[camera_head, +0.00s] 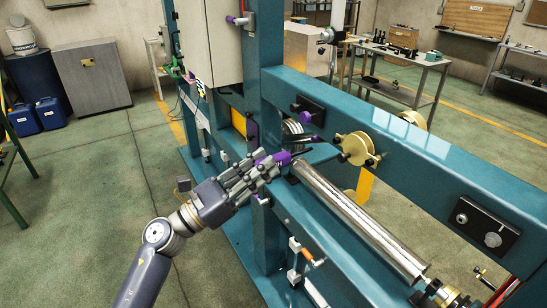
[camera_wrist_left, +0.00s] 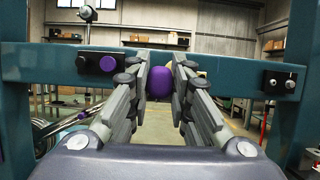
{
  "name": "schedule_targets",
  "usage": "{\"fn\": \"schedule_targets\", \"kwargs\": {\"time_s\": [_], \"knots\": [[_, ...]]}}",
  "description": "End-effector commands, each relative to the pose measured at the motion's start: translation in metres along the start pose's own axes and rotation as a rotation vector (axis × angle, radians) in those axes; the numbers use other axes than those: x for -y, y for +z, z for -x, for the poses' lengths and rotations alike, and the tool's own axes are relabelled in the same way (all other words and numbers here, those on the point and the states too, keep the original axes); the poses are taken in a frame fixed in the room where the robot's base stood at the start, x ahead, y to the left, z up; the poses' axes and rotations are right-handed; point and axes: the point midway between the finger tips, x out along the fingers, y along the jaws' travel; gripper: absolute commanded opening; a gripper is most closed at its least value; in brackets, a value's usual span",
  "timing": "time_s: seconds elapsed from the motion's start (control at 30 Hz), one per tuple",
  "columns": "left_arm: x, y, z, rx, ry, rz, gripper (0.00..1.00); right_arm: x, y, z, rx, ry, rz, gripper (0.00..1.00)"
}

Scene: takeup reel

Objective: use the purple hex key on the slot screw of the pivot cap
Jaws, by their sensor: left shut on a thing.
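My left gripper (camera_head: 266,165) reaches in from the left and is shut on the purple hex key (camera_head: 282,158). In the left wrist view the key's purple rounded handle (camera_wrist_left: 159,83) sits between the fingertips (camera_wrist_left: 160,92); its far end is hidden there. In the head view a dark shaft seems to extend beyond the handle, near the silver roller's upper end. I cannot tell for certain which part is the pivot cap, and no screw slot is clear. My right gripper is not in view.
A teal frame beam (camera_head: 405,130) crosses behind the gripper. It carries a black plate with a purple knob (camera_head: 304,117) and another black plate with round silver fittings (camera_head: 485,230). A silver roller (camera_head: 360,222) lies close to the right. Open floor (camera_head: 90,210) is at left.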

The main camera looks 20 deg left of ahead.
Motion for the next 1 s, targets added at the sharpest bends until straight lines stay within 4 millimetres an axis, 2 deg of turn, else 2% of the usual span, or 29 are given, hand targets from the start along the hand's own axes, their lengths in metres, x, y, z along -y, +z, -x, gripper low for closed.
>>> {"fn": "schedule_targets", "kwargs": {"time_s": [0.33,0.77,1.0], "knots": [[-0.001,-0.006,-0.017,0.005,0.003,-0.002,0.0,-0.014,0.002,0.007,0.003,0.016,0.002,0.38],[-0.001,-0.019,-0.05,0.005,0.003,-0.001,0.0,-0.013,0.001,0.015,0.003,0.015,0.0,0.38],[-0.001,-0.02,-0.047,0.003,0.002,-0.002,0.0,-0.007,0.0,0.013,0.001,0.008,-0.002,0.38]]}}
